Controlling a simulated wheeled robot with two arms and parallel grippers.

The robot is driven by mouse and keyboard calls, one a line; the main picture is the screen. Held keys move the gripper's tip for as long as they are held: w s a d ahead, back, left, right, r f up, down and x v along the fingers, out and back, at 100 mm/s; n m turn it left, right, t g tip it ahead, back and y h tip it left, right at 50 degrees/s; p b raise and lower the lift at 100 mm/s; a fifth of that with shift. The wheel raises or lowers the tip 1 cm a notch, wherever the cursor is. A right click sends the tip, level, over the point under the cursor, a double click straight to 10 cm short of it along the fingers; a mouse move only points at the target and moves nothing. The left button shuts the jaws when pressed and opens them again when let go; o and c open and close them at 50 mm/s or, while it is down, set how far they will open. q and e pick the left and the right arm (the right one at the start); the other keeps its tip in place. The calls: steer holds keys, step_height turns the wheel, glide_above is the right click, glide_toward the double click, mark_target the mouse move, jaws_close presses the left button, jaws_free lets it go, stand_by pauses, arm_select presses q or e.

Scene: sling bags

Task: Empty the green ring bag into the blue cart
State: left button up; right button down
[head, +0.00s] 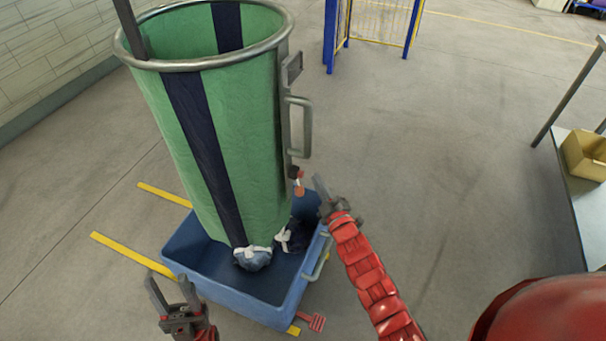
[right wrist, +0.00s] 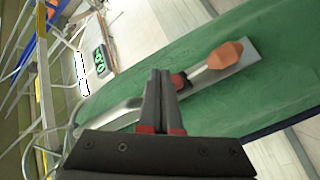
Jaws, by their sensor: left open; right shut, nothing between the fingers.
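The green ring bag (head: 245,130) has dark stripes and a metal rim (head: 205,65). It stands upright with its lower end inside the blue cart (head: 225,300). A bluish bundle with white ties (head: 253,260) is in the cart at the bag's foot, and a darker one (head: 292,238) is beside it. An orange-tipped lever (head: 297,180) sits on the bag's side plate; it also shows in the right wrist view (right wrist: 226,54). My right gripper (head: 319,182) is shut and empty, close to the lever. My left gripper (head: 168,281) is open and empty, in front of the cart.
Yellow floor lines (head: 132,254) run left of the cart. A blue-and-yellow frame (head: 375,25) stands behind. A table with a yellow bin (head: 584,155) is at right; the floor between is clear.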

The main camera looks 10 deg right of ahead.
steer(key=s+d, duration=0.1)
steer(key=s+d+p, duration=0.1)
steer(key=d, duration=0.1)
steer(key=shift+s+d, duration=0.15)
steer(key=shift+d, duration=0.05)
stand_by(0.4)
